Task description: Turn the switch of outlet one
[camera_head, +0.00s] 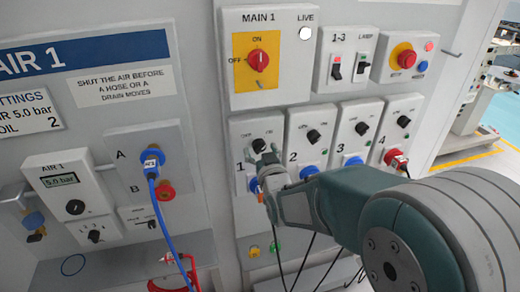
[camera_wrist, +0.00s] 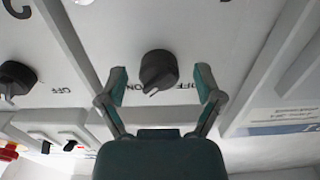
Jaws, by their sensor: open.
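The outlet one panel (camera_head: 240,131) is on the wall, marked 1, with a black rotary switch (camera_head: 259,145) and a blue socket below it. In the wrist view, the same black switch (camera_wrist: 158,68) sits between OFF and ON labels. A pale mark on its edge lies toward the labels, but I cannot tell which setting it marks. My gripper (camera_head: 264,158) is at the panel, partly covering its lower half. In the wrist view, my gripper (camera_wrist: 161,76) is open, one finger on each side of the switch, with gaps showing.
Outlets two (camera_head: 314,135), three (camera_head: 361,128) and four (camera_head: 403,121) are close on the right. The MAIN 1 switch (camera_head: 258,61) is above. The AIR 1 unit (camera_head: 74,188) and a blue hose (camera_head: 165,222) are to the left. Black cables hang below.

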